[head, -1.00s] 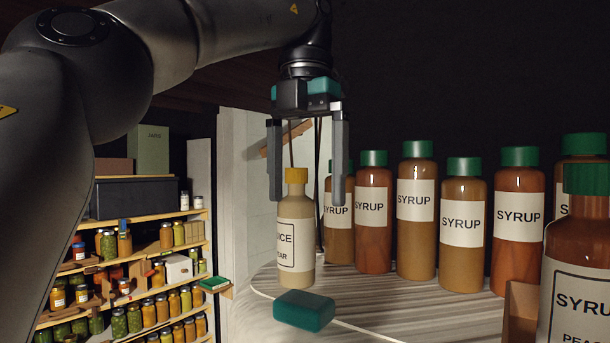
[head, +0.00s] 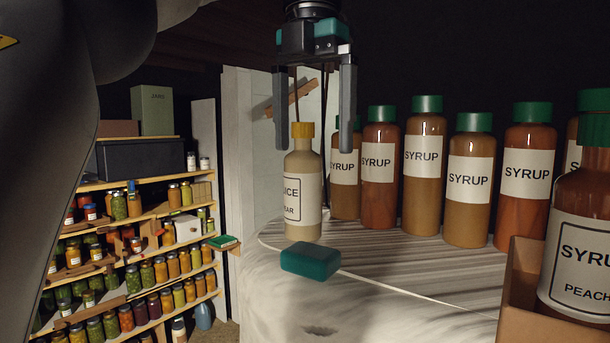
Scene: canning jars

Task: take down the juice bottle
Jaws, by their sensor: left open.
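The juice bottle (head: 303,192) is pale cream with a yellow cap and a white label. It stands upright on the round pale surface (head: 400,268), left of the row of syrup bottles. My left gripper (head: 313,148) points down from above, open, with its two fingers apart. In the picture the fingertips flank the yellow cap, the left finger close to it and the right finger farther off. I cannot tell the depth between fingers and cap. My right gripper is not in view.
Several green-capped syrup bottles (head: 425,160) stand behind and to the right. A teal block (head: 310,260) lies in front of the juice bottle. A brown box (head: 520,285) and a large peach syrup bottle (head: 580,235) are at right. Jar shelves (head: 160,213) stand at left.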

